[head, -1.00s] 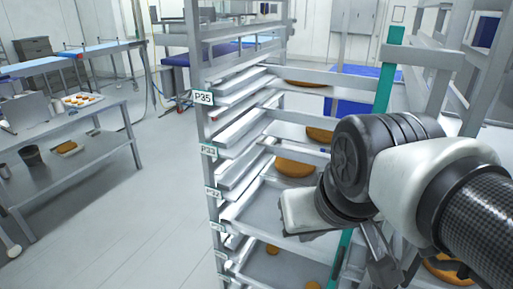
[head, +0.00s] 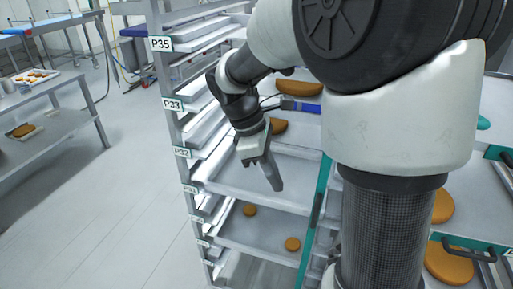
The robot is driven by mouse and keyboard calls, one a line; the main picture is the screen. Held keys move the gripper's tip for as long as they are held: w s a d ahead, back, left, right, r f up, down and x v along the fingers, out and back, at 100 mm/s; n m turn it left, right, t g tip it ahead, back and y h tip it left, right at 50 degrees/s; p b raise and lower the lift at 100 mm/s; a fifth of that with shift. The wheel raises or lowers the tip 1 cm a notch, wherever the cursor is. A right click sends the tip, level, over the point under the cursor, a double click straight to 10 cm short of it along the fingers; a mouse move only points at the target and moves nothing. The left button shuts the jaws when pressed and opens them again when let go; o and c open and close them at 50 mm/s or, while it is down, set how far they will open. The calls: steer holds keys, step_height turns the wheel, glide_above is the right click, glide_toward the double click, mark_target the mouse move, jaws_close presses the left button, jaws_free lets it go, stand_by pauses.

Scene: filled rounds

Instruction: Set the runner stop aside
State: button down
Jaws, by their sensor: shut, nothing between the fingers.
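My gripper (head: 274,178) hangs pointing down in front of the rack, over the tray (head: 215,178) near the P32 label. Its fingers are together with nothing visible between them. A teal upright bar (head: 321,185) with a dark handle-like part stands at the rack's front, just right of my gripper and apart from it in the picture. I cannot pick out the runner stop for sure. My own arm hides much of the rack's middle and right.
The metal rack (head: 170,85) holds several trays with brown rounds; labels P35 (head: 161,44) and P33 (head: 173,104) mark its left post. More rounds (head: 447,262) show at the right by a teal bar. A steel table (head: 60,128) stands left; the floor between is clear.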

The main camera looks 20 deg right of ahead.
steer(key=shift+w+f, duration=0.1)
steer(key=shift+f, duration=0.1)
steer(key=s+d+f+b, duration=0.1)
steer(key=s+d+f, duration=0.2)
steer(key=d+f, duration=0.4)
step_height(320, 180, down, 2)
steer(key=shift+f, duration=0.15)
stand_by(0.3)
steer(key=shift+s+d, duration=0.1)
steer(key=shift+d, duration=0.05)
steer(key=s+d+p, duration=0.1)
steer(key=s+d, duration=0.4)
steer(key=d, duration=0.2)
steer(key=shift+d+p, duration=0.2)
steer(key=shift+p, duration=0.1)
